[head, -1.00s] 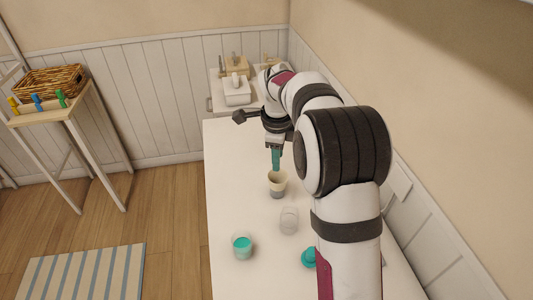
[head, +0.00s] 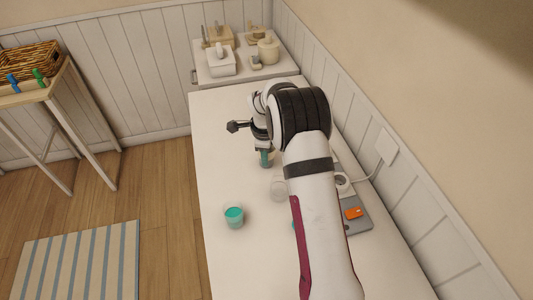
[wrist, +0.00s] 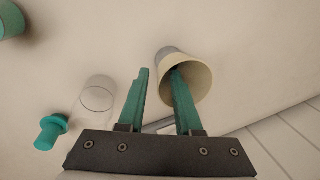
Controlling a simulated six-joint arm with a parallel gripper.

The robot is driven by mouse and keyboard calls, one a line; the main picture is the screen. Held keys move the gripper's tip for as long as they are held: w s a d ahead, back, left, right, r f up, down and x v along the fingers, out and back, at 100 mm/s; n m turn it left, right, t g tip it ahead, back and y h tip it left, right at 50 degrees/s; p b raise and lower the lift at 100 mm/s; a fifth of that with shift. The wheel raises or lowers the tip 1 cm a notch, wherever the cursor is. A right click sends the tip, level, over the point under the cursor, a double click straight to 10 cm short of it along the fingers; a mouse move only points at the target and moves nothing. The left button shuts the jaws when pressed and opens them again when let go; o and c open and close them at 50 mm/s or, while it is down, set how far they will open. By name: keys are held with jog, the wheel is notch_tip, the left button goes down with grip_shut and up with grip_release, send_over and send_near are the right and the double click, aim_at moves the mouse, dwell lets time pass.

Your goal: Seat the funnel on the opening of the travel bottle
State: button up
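A two-tone cup-like piece (wrist: 202,92), cream with a grey narrow end, has its wide mouth facing my gripper in the wrist view. My gripper (wrist: 158,72) has its teal fingers apart. The right finger reaches into the mouth and the left is outside, with the rim between them. In the head view my gripper (head: 266,157) largely covers the piece. A clear vessel (wrist: 97,95) stands beside it, also in the head view (head: 279,188). A small teal piece with a wide flange and narrower stem (wrist: 50,132) is at lower left. I cannot tell which are funnel and bottle.
A teal-filled cup (head: 234,217) stands near the table's left edge. A grey tray with an orange item (head: 354,213) lies right of my arm. A side cabinet with pots (head: 245,72) is at the back.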

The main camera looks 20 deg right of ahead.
grip_shut()
jog(key=shift+r, duration=0.3)
jog(key=r, duration=0.4)
jog(key=shift+s+d, duration=0.25)
jog(key=shift+d, duration=0.15)
jog(key=s+d+r, duration=0.6)
jog(key=d, duration=0.2)
jog(key=s+a+r+n, duration=0.1)
jog(key=s+a+r, duration=0.1)
jog(key=s+a, duration=0.4)
jog(key=shift+a+r, duration=0.4)
jog(key=shift+a, duration=0.75)
